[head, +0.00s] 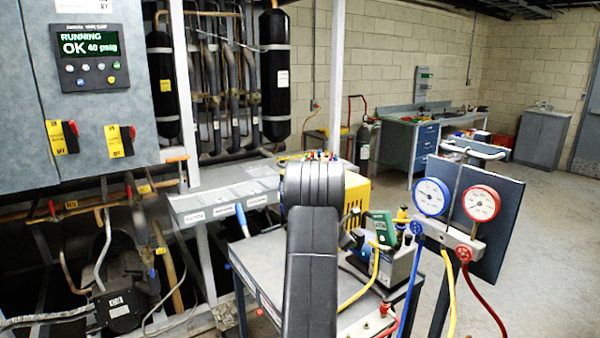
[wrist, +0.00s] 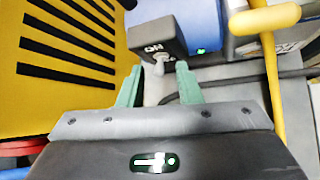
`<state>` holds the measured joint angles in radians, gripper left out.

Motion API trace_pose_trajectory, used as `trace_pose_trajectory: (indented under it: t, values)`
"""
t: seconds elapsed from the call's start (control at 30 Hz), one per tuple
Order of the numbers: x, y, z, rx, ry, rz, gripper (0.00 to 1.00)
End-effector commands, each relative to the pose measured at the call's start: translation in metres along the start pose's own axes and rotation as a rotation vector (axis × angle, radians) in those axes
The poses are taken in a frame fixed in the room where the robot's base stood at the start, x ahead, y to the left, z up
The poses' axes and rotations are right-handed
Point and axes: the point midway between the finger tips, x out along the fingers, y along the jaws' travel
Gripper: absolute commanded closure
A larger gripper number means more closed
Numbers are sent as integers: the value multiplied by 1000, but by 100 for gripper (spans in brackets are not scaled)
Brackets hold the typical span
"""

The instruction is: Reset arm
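My gripper (wrist: 159,72) shows in the wrist view with its two green fingers apart and nothing held between them. A small toggle switch (wrist: 159,63) on a dark box (wrist: 152,38) lies just beyond the fingertips, roughly between them. The box carries an upside-down ON label, and a green light (wrist: 201,50) glows beside it. I cannot tell whether a finger touches the switch. In the head view my dark arm rises in the middle foreground and hides my gripper.
A cart (head: 262,262) holds a yellow machine (head: 356,196) and a grey-blue pump (head: 392,262). A yellow hose (wrist: 270,80) runs close on the right in the wrist view. A gauge manifold (head: 455,236) stands at the right. A control panel (head: 90,58) reads RUNNING OK 40 psig. Open floor (head: 545,230) lies at the far right.

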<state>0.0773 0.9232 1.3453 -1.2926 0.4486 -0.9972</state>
Motion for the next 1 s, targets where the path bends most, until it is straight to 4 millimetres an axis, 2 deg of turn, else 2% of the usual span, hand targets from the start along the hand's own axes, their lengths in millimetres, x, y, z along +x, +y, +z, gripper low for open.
trace_pose_trajectory:
  t: [1.0]
  values:
    - [6, -4, -12, -44, -186, 46, 69]
